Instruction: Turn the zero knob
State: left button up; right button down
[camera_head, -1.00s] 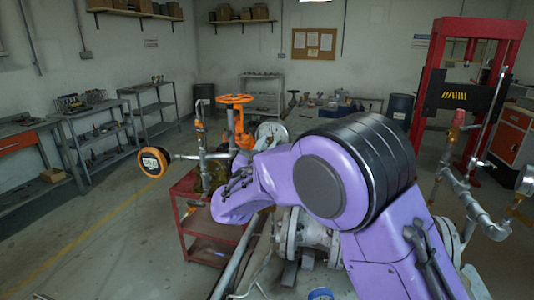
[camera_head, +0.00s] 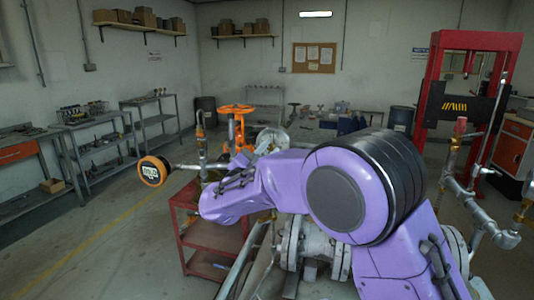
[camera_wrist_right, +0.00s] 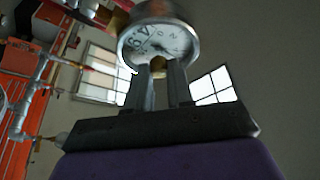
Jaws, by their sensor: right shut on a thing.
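A round gauge with a white dial and metal rim (camera_wrist_right: 158,38) fills the top middle of the right wrist view. A small brass zero knob (camera_wrist_right: 159,65) sits at its lower rim. My right gripper (camera_wrist_right: 160,72) is shut on this knob, one dark finger on each side, and the fingertips cover part of it. In the head view my purple right arm hides most of the gripper, and the knob cannot be made out there. My left gripper is in neither view.
An orange handwheel valve (camera_head: 237,109) stands behind my arm. An orange-rimmed digital gauge (camera_head: 152,171) sticks out on a pipe at left. A red cart (camera_head: 183,240) stands below. A red press frame (camera_head: 435,85) is at right. The floor at left is clear.

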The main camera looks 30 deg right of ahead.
jog(key=c, duration=1)
grip_release()
jog(key=shift+w, duration=0.1)
jog(key=shift+c, duration=0.2)
jog(key=b+v, duration=0.3)
jog(key=v, duration=0.7)
jog(key=shift+a+f+b, duration=0.2)
jog(key=shift+a+b, duration=0.05)
jog(key=shift+b, duration=0.05)
